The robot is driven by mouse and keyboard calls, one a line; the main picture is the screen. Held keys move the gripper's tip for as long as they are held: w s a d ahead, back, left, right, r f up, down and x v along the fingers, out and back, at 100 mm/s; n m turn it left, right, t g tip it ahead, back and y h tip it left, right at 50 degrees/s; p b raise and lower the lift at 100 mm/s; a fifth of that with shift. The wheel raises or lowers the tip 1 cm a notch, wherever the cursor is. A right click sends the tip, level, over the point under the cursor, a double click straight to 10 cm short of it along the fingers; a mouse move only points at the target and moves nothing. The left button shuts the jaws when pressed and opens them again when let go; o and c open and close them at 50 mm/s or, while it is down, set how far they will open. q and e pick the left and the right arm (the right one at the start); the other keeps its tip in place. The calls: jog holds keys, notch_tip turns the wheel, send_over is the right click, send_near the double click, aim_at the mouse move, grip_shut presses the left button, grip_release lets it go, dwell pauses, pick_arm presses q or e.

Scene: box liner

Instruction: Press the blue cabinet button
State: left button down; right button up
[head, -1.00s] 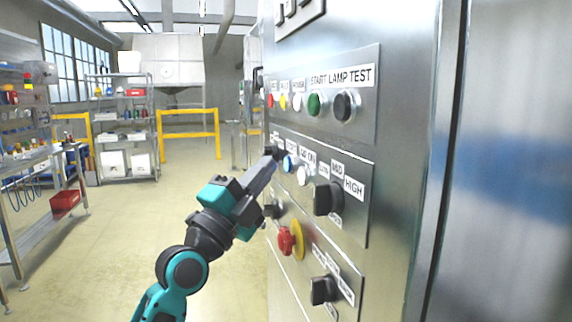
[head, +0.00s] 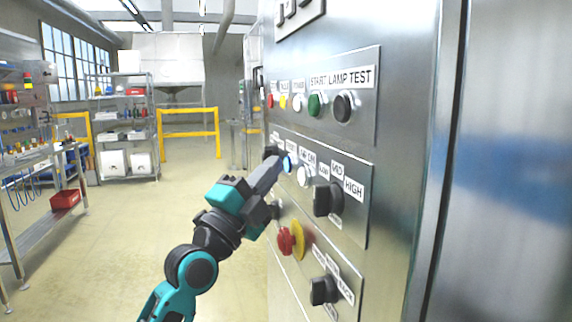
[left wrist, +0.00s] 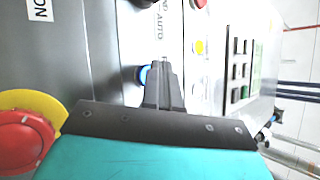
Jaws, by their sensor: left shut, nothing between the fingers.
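The blue button (head: 288,162) sits in the middle panel of the steel cabinet (head: 405,110), left of a white button (head: 304,175). In the left wrist view the blue button (left wrist: 144,74) shows just left of the fingertips, partly hidden by them. My left gripper (head: 283,158) is shut and empty, its tip at the blue button's left edge in the head view. It also shows in the left wrist view (left wrist: 163,66). I cannot tell whether the tip touches the button. My right gripper is not in view.
A red emergency button (head: 285,240) on a yellow ring is below my left gripper. Black rotary knobs (head: 326,200) stick out to the right. Red, yellow, white, green and black buttons line the upper panel (head: 362,100). The floor left of the cabinet is open.

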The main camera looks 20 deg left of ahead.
pick_arm(q)
jog(key=shift+w+d, duration=0.1)
jog(key=shift+d, duration=0.05)
dwell(0.3)
jog(key=shift+s+a, duration=0.5)
jog(key=shift+a, duration=0.15)
jog(key=shift+s+a+b, duration=0.5)
jog(key=shift+s+a, duration=0.25)
jog(key=shift+a, duration=0.25)
jog(key=shift+s+a+b, duration=0.45)
jog(key=shift+s+a, duration=0.3)
jog(key=shift+a, duration=0.25)
